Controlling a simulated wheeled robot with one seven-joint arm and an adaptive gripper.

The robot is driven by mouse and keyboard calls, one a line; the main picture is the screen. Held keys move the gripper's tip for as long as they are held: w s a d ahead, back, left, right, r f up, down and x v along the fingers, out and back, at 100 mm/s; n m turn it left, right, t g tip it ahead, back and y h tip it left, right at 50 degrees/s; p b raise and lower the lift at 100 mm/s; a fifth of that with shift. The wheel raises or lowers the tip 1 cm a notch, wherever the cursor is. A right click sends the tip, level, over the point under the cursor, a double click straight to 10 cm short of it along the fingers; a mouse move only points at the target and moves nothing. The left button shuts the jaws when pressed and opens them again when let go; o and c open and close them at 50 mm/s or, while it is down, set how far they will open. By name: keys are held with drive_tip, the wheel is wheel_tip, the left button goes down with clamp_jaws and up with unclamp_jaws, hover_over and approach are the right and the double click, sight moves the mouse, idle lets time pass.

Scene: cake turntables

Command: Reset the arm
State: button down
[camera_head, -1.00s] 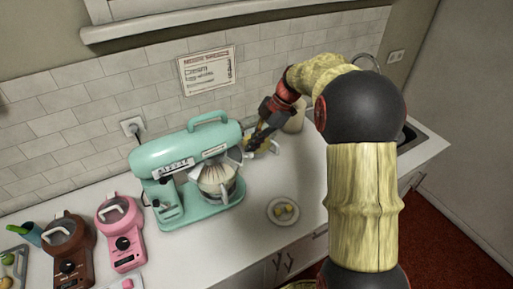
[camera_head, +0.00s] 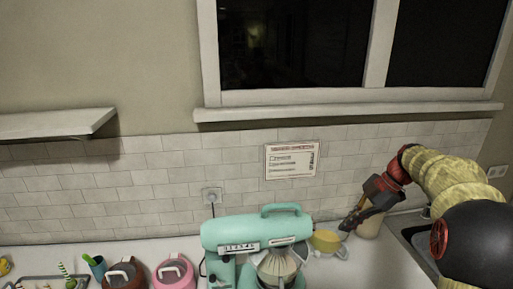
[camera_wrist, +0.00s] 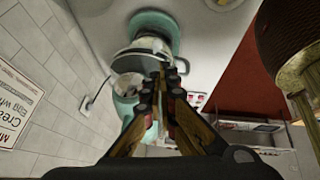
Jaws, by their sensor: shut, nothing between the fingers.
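My gripper (camera_head: 350,224) is in front of the tiled wall, right of the teal stand mixer. Its fingers are shut with nothing between them; they also show shut in the wrist view (camera_wrist: 163,75). My arm reaches in from the right edge of the head view, bent at the elbow. The gripper is above the counter, close to a yellow bowl (camera_head: 326,240) and a beige canister (camera_head: 369,226); I cannot tell whether it touches either.
The teal mixer (camera_head: 255,229) stands left of my gripper. Pink (camera_head: 174,274) and brown (camera_head: 125,275) appliances stand further left. A sink (camera_head: 412,232) is at the right. A window sill (camera_head: 340,112) and a shelf (camera_head: 60,123) are above.

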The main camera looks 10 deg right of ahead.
drive_tip(key=s+a+f+m+h+b, duration=0.1)
drive_tip(key=s+f+m+h, duration=0.15)
drive_tip(key=s+m, duration=0.45)
drive_tip(key=s+a+f+m+h, duration=0.1)
drive_tip(key=s+f+m, duration=0.15)
drive_tip(key=m, duration=0.75)
drive_tip(key=s+a+r+m+t+h+b, duration=0.1)
drive_tip(key=s+a+t+b, duration=0.3)
drive_tip(key=s+a, duration=1.1)
drive_tip(key=shift+s+a+r+m+h+b, duration=0.2)
drive_tip(key=shift+s+a+m+h+b, duration=0.15)
drive_tip(key=shift+s+h, duration=0.65)
drive_tip(key=c, duration=2.5)
unclamp_jaws()
drive_tip(key=shift+s+y, duration=0.15)
drive_tip(key=shift+y, duration=0.1)
drive_tip(key=shift+c, duration=0.2)
